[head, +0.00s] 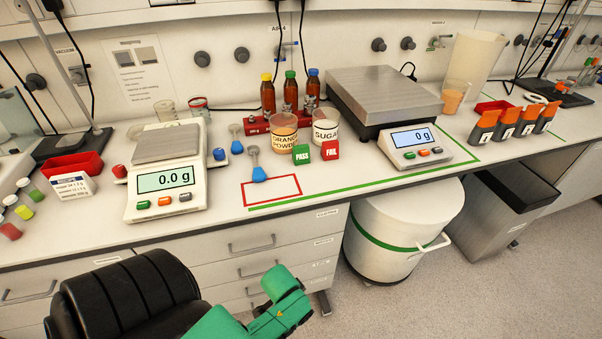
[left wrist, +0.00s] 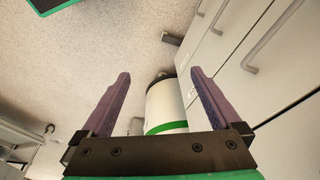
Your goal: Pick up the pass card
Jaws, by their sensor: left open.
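The pass card (head: 300,154) is a small green block marked PASS. It stands on the bench in the head view, just left of a red FAIL card (head: 330,150) and in front of the orange powder cup (head: 284,131). My left gripper (left wrist: 160,73) is open and empty in the left wrist view, with floor and the bin beyond its fingers. The pass card does not show in that view. In the head view a green arm part of mine is low in front of the bench, and no gripper fingers can be made out. My right gripper is not in view.
A sugar cup (head: 325,124) stands behind the cards. A small scale (head: 165,178) is left, a large scale (head: 385,95) right. Blue-ended scoops (head: 258,172) lie left of the cards. A red outlined rectangle (head: 272,191) is bare. A white bin (head: 392,235) stands below the bench.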

